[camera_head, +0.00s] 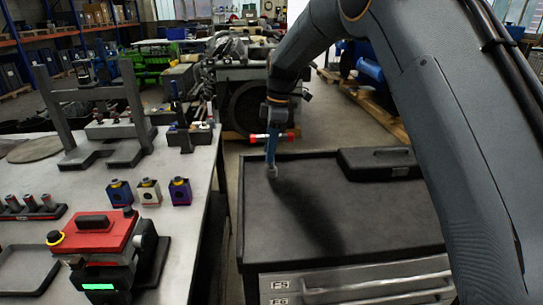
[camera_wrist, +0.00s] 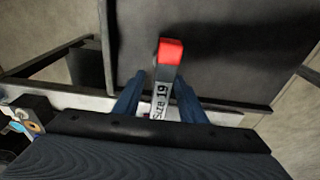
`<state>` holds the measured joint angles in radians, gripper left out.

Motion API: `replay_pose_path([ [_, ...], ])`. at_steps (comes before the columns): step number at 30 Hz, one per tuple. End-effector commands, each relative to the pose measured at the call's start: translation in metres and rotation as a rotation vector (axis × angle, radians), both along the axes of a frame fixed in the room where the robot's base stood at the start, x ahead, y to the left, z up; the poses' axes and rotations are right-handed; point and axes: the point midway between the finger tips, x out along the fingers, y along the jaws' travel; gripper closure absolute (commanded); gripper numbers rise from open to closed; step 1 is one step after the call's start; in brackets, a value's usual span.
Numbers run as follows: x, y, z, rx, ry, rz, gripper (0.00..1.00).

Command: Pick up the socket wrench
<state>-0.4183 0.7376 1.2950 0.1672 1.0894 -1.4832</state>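The socket wrench (camera_head: 258,136) is a bar with red ends and a pale middle, seen in the head view across my gripper (camera_head: 271,150). It appears held above the tool cart's black top, in front of the engine. In the wrist view the wrench (camera_wrist: 161,92) lies between the two blue fingers of my gripper (camera_wrist: 160,90). Its red end points away and its label reads "Size 19". The fingers look closed around it, though their contact faces are hidden. A small grey round part shows at the lower end of the fingers; I cannot tell what it belongs to.
The tool cart (camera_head: 370,225) has a mostly bare black top, with a black case (camera_head: 378,162) at its back right. A grey workbench (camera_head: 190,225) on the left carries a red device (camera_head: 95,232), small coloured blocks and metal fixtures. An engine (camera_head: 240,85) stands behind.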

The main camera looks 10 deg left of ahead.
Motion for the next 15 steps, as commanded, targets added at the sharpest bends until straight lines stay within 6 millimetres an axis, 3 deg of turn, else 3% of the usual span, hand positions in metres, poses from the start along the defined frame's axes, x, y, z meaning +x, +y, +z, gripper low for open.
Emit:
replay_pose_path([
  [6, 0.0003, -0.0006, -0.0010, 0.000, 0.000, -0.001, 0.64],
  [12, 0.0003, -0.0007, -0.0008, 0.000, 0.000, -0.001, 0.98],
  [15, 0.0003, -0.0007, -0.0008, 0.000, 0.000, -0.001, 1.00],
])
